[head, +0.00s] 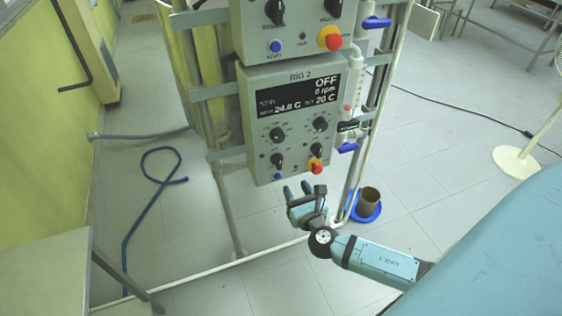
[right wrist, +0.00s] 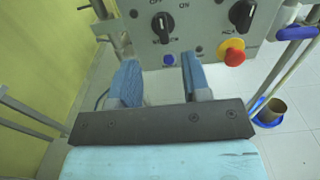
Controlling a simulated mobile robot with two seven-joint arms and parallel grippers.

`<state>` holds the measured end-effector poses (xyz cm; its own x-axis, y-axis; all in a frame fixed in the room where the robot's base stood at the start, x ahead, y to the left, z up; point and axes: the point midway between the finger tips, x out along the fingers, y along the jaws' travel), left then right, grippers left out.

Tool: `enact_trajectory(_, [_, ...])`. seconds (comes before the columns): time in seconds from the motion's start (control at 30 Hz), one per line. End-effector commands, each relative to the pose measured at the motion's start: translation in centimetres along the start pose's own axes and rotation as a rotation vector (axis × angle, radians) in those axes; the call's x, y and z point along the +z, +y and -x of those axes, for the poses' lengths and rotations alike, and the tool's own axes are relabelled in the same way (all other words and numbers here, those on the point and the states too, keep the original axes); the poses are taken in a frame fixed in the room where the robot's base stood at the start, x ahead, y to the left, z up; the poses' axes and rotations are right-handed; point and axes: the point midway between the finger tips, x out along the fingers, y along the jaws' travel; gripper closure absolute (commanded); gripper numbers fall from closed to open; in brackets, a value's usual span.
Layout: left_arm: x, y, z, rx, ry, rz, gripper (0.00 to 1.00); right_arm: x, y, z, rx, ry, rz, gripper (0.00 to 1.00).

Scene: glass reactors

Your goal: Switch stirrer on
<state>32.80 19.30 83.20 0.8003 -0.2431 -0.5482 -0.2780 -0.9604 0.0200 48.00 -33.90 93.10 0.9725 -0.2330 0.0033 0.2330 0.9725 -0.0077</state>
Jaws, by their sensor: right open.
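The grey RIG 2 control box (head: 255,100) hangs on the metal frame, and its display (head: 297,94) reads OFF and 0 rpm. At its lower left is a black rotary switch (head: 277,160). In the right wrist view this switch (right wrist: 163,27) has OFF and ON marks and a label partly hidden below it; its exact setting is hard to read. My right gripper (head: 297,189) is open and empty just below the box. In the right wrist view its blue fingers (right wrist: 160,76) stand apart below the switch, touching nothing visible. My left gripper is out of view.
A blue button (head: 278,177) and a red knob on yellow (head: 314,166) sit near the switch. A second black switch (head: 317,150) is to its right. A similar box (head: 293,45) is above. Glass tubing with blue valves (head: 348,147) runs along the right side.

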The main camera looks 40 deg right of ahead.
Motion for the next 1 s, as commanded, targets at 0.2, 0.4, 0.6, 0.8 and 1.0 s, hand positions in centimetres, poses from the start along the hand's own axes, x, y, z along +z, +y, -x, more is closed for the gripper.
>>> enact_trajectory(0.2, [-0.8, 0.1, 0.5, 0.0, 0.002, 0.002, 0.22, 0.3, 0.0, -4.8, -0.002, -0.002, -0.003, 0.56])
enact_trajectory(0.4, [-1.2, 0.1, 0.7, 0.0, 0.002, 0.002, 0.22, 0.2, 0.0, -8.7, -0.002, 0.0, -0.007, 0.56])
enact_trajectory(0.6, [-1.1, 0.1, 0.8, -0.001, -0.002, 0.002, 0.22, 0.1, 0.0, -11.1, -0.001, 0.002, -0.006, 0.56])
enact_trajectory(0.8, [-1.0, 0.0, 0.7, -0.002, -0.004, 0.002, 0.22, 0.0, 0.0, -11.8, -0.001, 0.003, -0.007, 0.56])
enact_trajectory(1.0, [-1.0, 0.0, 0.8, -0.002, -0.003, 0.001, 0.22, 0.0, 0.0, -11.8, -0.001, 0.003, -0.007, 0.56])
